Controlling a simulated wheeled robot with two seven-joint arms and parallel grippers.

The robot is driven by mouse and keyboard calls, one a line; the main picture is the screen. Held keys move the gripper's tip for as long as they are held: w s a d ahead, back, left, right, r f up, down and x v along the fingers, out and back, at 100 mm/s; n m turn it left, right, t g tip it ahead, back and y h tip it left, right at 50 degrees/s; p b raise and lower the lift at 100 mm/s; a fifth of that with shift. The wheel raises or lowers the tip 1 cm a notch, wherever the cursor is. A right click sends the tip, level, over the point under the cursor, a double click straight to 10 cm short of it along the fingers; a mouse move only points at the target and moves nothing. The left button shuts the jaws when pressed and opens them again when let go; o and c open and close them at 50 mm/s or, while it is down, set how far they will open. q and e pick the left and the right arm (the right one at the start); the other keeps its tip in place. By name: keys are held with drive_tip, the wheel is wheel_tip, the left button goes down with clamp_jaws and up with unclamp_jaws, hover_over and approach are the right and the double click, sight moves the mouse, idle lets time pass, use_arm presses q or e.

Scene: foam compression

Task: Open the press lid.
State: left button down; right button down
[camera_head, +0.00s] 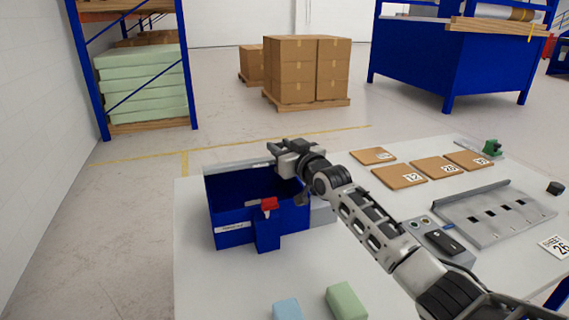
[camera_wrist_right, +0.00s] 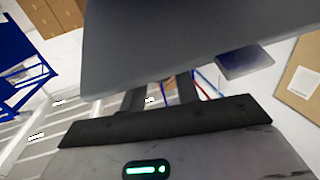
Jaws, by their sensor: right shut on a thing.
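The blue press (camera_head: 232,222) stands on the left part of the white table. Its dark blue inside shows from above, and a red part (camera_head: 269,204) sits on its front. The lid (camera_head: 235,166) shows as a thin grey strip along the back edge, raised off the opening; its exact angle is hard to tell. My right gripper (camera_head: 276,149) is at the far right corner of the press, shut on the lid's edge. In the right wrist view the lid is a large grey plate (camera_wrist_right: 180,40) hiding most of the fingertips (camera_wrist_right: 163,92). My left gripper is out of view.
Several brown numbered sheets (camera_head: 400,176) and a grey slotted tray (camera_head: 495,212) lie right on the table. A control box (camera_head: 440,240) is near my right forearm. Green (camera_head: 346,301) and light blue (camera_head: 287,309) foam blocks are at the front. Bare tabletop (camera_head: 200,285) lies front left.

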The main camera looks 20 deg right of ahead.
drive_tip(key=shift+w+r+b, duration=0.25)
drive_tip(key=shift+w+r, duration=0.4)
drive_tip(key=shift+r, duration=0.35)
drive_tip(key=shift+w+r+b, duration=0.25)
drive_tip(key=shift+w+r, duration=0.4)
drive_tip(key=shift+r, duration=0.35)
drive_tip(key=c, duration=1.1)
unclamp_jaws()
drive_tip(key=shift+d, duration=0.1)
drive_tip(key=shift+o, duration=0.2)
drive_tip(key=shift+f, duration=0.2)
drive_tip(key=shift+s+f, duration=0.15)
drive_tip(key=shift+s, duration=0.35)
drive_tip(key=b+v, duration=0.1)
drive_tip(key=v, duration=1.4)
